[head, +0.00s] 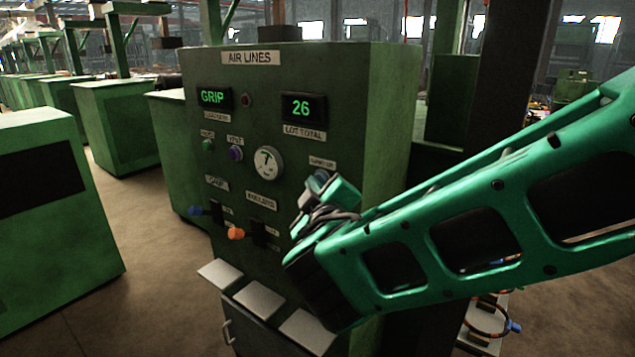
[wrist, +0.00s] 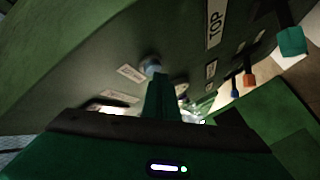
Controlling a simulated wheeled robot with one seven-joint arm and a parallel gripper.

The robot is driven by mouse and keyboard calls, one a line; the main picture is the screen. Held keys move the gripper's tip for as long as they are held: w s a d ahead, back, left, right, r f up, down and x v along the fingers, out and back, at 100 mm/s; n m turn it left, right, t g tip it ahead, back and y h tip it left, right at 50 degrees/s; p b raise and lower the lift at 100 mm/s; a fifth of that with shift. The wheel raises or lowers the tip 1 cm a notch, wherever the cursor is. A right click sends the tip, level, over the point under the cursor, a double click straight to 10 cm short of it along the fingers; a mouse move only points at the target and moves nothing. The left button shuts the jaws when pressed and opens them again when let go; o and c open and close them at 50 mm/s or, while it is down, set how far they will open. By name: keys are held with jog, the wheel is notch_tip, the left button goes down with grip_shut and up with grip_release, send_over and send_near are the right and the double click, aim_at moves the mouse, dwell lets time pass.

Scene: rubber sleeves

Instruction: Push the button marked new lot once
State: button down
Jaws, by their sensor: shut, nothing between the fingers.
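A green panel (head: 385,120) headed AIR LINES stands ahead. A round blue button (head: 322,176) sits at its right side under a small label (head: 322,162) too small to read surely. The blue button also shows in the wrist view (wrist: 151,64), just beyond my fingertips. My gripper (wrist: 156,76) is shut and empty, its tips at or very near that button; I cannot tell whether they touch it. In the head view my arm and wrist partly hide the gripper. A green button (head: 208,145) and a purple button (head: 236,153) sit further left, labels unreadable.
Displays read GRIP (head: 213,98) and 26 (head: 303,107), the latter over LOT TOTAL. A gauge (head: 268,162), a blue-handled lever (head: 196,211) and an orange-handled lever (head: 236,233) are on the panel. Pale plates (head: 258,300) jut out below.

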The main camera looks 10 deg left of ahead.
jog(key=shift+s, duration=0.1)
dwell(0.5)
jog(key=shift+s+a, duration=0.25)
jog(key=shift+s, duration=0.3)
jog(key=s, duration=0.1)
jog(key=s+a, duration=0.1)
jog(key=s, duration=0.1)
jog(key=s+a, duration=0.1)
jog(key=shift+s, duration=0.3)
dwell(0.6)
